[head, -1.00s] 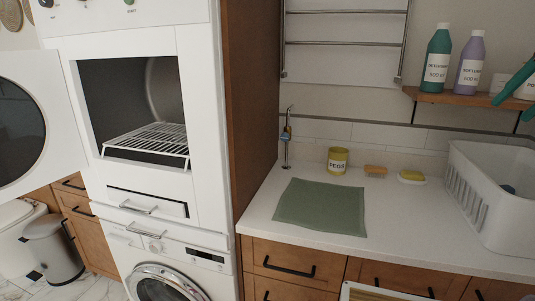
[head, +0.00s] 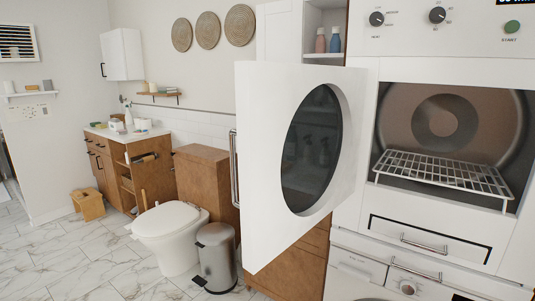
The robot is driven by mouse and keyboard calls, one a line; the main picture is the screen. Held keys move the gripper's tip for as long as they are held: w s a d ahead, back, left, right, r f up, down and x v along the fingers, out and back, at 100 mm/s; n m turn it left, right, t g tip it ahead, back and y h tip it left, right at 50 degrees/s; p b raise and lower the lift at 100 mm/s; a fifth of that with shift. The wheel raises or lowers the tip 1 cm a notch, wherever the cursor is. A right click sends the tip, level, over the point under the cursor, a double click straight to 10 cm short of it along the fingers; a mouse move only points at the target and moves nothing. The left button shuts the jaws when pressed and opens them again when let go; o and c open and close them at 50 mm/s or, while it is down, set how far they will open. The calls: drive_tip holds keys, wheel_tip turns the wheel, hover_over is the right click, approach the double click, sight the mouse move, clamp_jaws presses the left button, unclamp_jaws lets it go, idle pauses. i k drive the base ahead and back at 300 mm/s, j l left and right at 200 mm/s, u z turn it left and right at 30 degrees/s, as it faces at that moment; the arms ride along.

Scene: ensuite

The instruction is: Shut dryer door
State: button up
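The dryer (head: 366,195) stands at the right of the head view, stacked above a washing machine. Its white door (head: 265,185) is open, hinged on the left side of the opening and swung out toward me. The door has a dark oval window (head: 311,150) and a vertical metal handle (head: 234,168) on its free left edge. Inside the open drum is a white wire rack (head: 440,170). My gripper is not in view.
A grey pedal bin (head: 216,257) and a white toilet (head: 170,230) stand left of the door. A wooden vanity (head: 112,165) and small step stool (head: 88,204) are farther back. The marble floor at the left front (head: 60,260) is clear.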

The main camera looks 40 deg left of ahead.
sight(299, 132)
drive_tip(key=k+j, duration=0.15)
drive_tip(key=j, duration=0.25)
drive_tip(key=k+j, duration=0.15)
drive_tip(key=j, duration=0.25)
drive_tip(key=k+j+z, duration=0.1)
drive_tip(key=j, duration=0.25)
drive_tip(key=k+j, duration=0.2)
drive_tip(key=j, duration=0.2)
drive_tip(key=k+j, duration=0.15)
drive_tip(key=j, duration=0.25)
drive_tip(key=k+j+z, duration=0.1)
drive_tip(key=j, duration=0.25)
drive_tip(key=k+j, duration=0.25)
drive_tip(key=j, duration=0.45)
drive_tip(key=k+j, duration=0.15)
drive_tip(key=j, duration=0.15)
drive_tip(key=k+z, duration=0.1)
drive_tip(key=k+j, duration=0.05)
